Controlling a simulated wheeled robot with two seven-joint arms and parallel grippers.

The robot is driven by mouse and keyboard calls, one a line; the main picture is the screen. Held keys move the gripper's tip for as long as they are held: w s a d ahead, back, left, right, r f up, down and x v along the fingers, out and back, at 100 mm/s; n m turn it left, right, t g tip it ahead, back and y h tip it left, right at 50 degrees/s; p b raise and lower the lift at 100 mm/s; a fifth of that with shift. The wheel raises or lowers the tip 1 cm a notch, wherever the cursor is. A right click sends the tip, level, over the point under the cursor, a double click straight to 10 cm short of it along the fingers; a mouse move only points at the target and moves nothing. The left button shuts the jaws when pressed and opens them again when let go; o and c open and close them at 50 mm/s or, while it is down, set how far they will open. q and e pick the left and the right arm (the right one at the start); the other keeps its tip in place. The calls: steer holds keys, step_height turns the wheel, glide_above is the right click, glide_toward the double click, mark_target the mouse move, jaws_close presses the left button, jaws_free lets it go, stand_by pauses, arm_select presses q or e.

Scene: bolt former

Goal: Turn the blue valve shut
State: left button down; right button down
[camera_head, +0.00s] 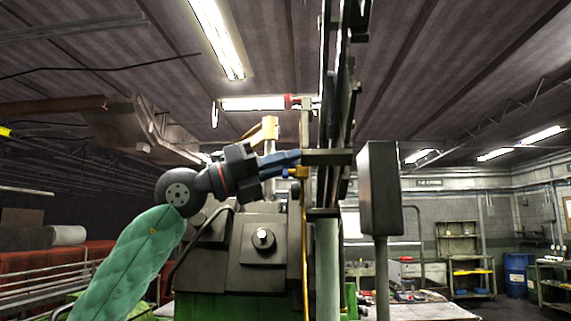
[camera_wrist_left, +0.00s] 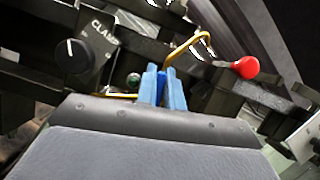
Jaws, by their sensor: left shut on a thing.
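The blue valve (camera_wrist_left: 161,88) shows as a narrow, darker blue piece between the light blue fingers in the left wrist view. Most of it is hidden by the fingers, so I cannot tell how far it is turned. My left gripper (camera_wrist_left: 163,75) is shut on it. In the head view my left gripper (camera_head: 294,159) reaches in from the left, and its blue fingers point right at the upright frame of the machine. The valve cannot be made out there, behind the fingers. My right gripper is in neither view.
A yellow pipe (camera_wrist_left: 187,43) bends close past the fingertips. A red knob (camera_wrist_left: 246,67) and a black dial (camera_wrist_left: 72,55) sit nearby. A grey box on a post (camera_head: 380,190) stands right of the machine (camera_head: 263,240). Shelves (camera_head: 468,262) and a blue barrel (camera_head: 516,275) are far right.

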arm_select(q)
steer(key=shift+n, duration=0.3)
steer(key=shift+w, duration=0.1)
steer(key=c, duration=1.5)
jaws_free()
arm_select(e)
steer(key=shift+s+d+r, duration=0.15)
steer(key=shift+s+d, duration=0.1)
arm_select(q)
steer(key=shift+f, duration=0.1)
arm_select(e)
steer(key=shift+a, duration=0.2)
